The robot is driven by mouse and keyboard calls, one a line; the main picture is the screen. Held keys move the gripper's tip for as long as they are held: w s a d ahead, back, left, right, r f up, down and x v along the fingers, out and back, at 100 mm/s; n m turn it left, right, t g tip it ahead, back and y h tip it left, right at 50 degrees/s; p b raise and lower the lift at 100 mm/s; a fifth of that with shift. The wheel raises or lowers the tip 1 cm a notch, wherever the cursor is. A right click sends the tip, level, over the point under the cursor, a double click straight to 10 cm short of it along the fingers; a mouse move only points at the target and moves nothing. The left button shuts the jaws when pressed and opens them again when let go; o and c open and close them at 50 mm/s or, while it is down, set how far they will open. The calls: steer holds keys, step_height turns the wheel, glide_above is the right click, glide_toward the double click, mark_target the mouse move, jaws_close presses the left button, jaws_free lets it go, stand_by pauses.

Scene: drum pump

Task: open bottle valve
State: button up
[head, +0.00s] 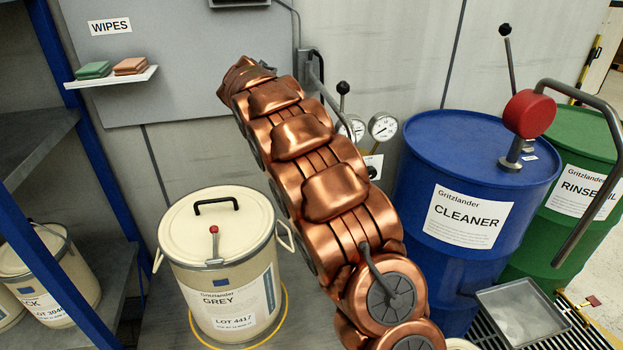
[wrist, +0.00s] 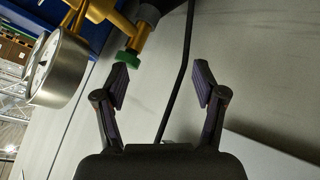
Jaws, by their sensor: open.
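My gripper (wrist: 162,83) is open in the wrist view, its two dark fingers apart. A green knob (wrist: 128,60) on a brass-coloured fitting (wrist: 147,32) shows just beyond the left finger's tip, close to it and not between the fingers. I take it for the bottle valve, but no bottle body is clear. A round metal gauge (wrist: 57,69) sits left of the knob. A thin dark hose or cable (wrist: 181,77) runs through the gap between the fingers. In the head view my copper-coloured arm hides the gripper, and the green knob does not show.
In the head view, a blue CLEANER drum (head: 473,160) with a red-headed pump (head: 529,114) and a green drum (head: 577,161) stand right. A cream GREY pail (head: 221,262) stands left of my arm. Wall gauges (head: 383,127) and a small shelf (head: 112,77) are nearby.

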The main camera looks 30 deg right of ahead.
steer(key=s+a+n+y, duration=0.1)
steer(key=s+a+y, duration=0.1)
steer(key=s+a, duration=0.3)
steer(key=s+a+n+y+p, duration=0.1)
steer(key=s+a, duration=0.5)
steer(key=s, duration=0.8)
steer(key=f+n+y, duration=0.1)
steer(key=y, duration=0.1)
steer(key=shift+g+y, duration=0.3)
steer(key=shift+g, duration=0.1)
steer(key=shift+d, duration=0.1)
